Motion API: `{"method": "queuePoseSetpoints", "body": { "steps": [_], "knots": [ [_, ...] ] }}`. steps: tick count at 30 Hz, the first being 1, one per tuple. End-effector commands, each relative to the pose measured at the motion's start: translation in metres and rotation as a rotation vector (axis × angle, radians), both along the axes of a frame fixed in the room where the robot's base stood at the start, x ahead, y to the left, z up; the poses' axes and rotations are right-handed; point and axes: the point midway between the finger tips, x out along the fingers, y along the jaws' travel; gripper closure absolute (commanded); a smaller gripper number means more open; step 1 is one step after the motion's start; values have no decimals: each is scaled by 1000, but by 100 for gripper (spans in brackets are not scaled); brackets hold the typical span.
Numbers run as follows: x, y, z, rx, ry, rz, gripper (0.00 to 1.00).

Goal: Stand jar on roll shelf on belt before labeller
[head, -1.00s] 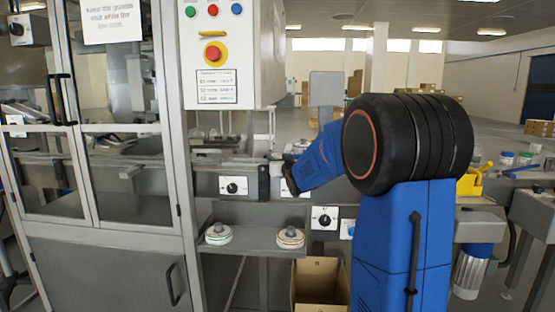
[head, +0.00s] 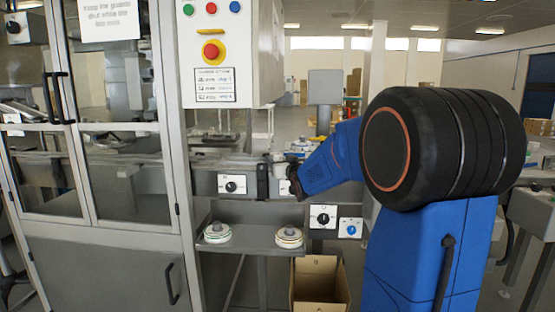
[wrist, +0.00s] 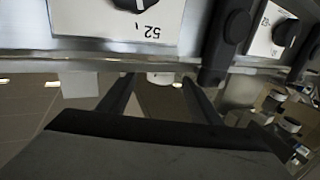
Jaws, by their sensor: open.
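A small pale jar (head: 278,157) appears to stand upright on the belt (head: 238,160), just behind its front rail. It is small and partly hidden by my gripper (head: 288,174). The upside-down wrist view shows two pale shapes beyond the rail edge. One, probably this jar (wrist: 160,77), lies between my open fingertips (wrist: 158,84); contact cannot be told. The other pale shape (wrist: 80,85) is outside the fingers, to the left. The roll shelf (head: 255,241) below the belt holds two label rolls (head: 217,233) (head: 288,237) with grey knobs; I see no jar there.
Control dials (head: 231,185) and a dark bracket (head: 262,182) line the belt front. A control box (head: 228,50) hangs above, and a glazed guard cabinet (head: 110,170) stands left. An open cardboard box (head: 320,283) sits below the shelf. More containers (head: 300,145) stand behind my gripper.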

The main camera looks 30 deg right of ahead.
Motion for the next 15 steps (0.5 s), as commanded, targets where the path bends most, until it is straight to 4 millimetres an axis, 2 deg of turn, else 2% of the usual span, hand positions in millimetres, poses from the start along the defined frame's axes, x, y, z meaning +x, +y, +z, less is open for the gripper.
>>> {"method": "queuePoseSetpoints", "body": {
  "steps": [6, 15],
  "knots": [
    [-36, 7, 2, 0, -4, 0, 42],
    [-61, 13, 3, -1, -5, 1, 42]
  ]
}}
